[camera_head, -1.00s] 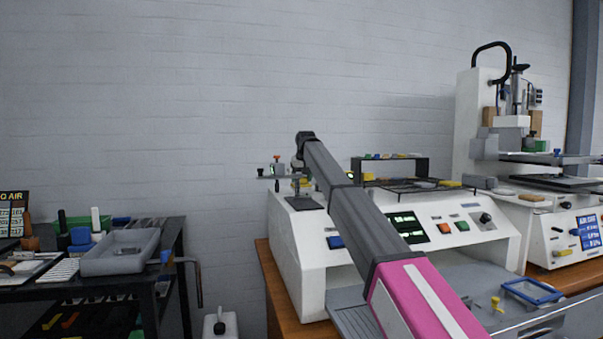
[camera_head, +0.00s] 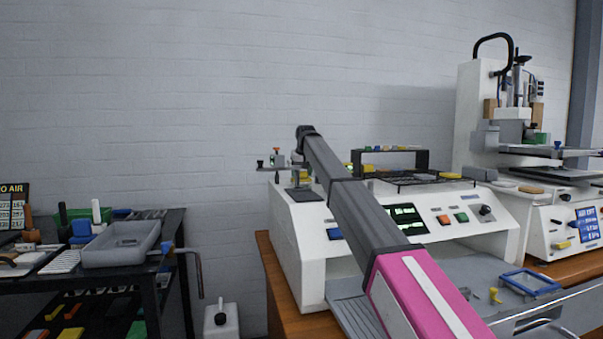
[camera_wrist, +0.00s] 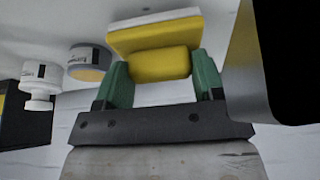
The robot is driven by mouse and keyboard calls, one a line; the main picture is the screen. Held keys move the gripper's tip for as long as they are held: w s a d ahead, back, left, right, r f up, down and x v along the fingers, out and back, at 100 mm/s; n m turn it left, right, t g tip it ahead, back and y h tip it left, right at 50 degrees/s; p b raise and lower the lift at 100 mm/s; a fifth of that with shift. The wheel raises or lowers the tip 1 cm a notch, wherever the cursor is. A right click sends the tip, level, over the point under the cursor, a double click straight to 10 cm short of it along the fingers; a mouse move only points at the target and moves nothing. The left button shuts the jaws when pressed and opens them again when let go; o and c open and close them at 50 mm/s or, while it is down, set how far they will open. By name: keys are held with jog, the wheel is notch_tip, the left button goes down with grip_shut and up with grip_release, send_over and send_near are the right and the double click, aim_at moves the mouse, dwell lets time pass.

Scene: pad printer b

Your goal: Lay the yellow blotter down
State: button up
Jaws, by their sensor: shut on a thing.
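The yellow blotter (camera_wrist: 152,64) is in the wrist view, a yellow block with a wider yellow and white pad beyond it. My gripper (camera_wrist: 161,70) has green fingers, one on each side of the yellow block, and is shut on it. A pale surface shows beyond the blotter; I cannot tell whether they touch. In the head view my arm reaches over the white machine (camera_head: 300,250) at the centre, and it hides most of my gripper and the blotter.
A dark block (camera_wrist: 280,60) is close at right. In the head view a black rack (camera_head: 425,180) sits on the machine, and a grey tray (camera_head: 122,245) on the left bench.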

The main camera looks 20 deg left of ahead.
jog(key=shift+f, duration=0.45)
jog(key=o, duration=0.7)
jog(key=shift+r, duration=0.1)
jog(key=shift+v, duration=1.4)
jog(key=shift+o, duration=0.3)
jog(key=o, duration=0.4)
jog(key=shift+c, duration=0.2)
jog(key=shift+v, duration=1)
